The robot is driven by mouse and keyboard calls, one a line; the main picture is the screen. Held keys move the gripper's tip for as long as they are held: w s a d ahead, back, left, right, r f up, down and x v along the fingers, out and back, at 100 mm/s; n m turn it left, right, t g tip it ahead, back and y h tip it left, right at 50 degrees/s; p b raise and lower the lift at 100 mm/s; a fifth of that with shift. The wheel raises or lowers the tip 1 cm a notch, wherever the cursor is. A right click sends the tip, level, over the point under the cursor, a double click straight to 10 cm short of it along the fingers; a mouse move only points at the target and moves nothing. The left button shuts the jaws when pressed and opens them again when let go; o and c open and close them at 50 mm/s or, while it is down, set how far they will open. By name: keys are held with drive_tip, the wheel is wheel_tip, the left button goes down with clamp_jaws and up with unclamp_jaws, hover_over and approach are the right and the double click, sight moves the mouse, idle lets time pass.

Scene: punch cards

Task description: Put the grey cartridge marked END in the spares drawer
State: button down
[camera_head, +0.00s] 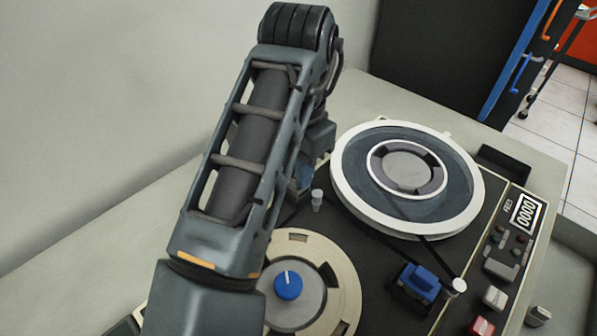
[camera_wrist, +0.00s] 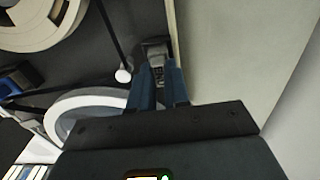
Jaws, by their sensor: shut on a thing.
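My gripper (camera_wrist: 158,85) shows its two blue fingers in the wrist view, closed around a small grey block (camera_wrist: 156,52) with dark details. It looks like the grey cartridge, but I cannot read an END mark. The gripper is at the back edge of the dark tape deck. In the head view its blue fingers (camera_head: 303,175) show partly between the two reels, mostly behind my arm, and the held block is hidden. I cannot clearly make out the spares drawer.
The tape deck (camera_head: 370,262) carries a large white-rimmed reel (camera_head: 472,190) and a cream reel (camera_head: 345,285) with a blue knob (camera_head: 288,285). A blue block (camera_head: 420,280) stands near the front. A control strip with a counter (camera_head: 524,213) runs along the right. A small grey piece (camera_head: 538,315) is at the lower right.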

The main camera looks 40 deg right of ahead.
drive_tip(key=shift+r+p, duration=2.9)
drive_tip(key=shift+r, duration=0.15)
drive_tip(key=shift+f, duration=0.1)
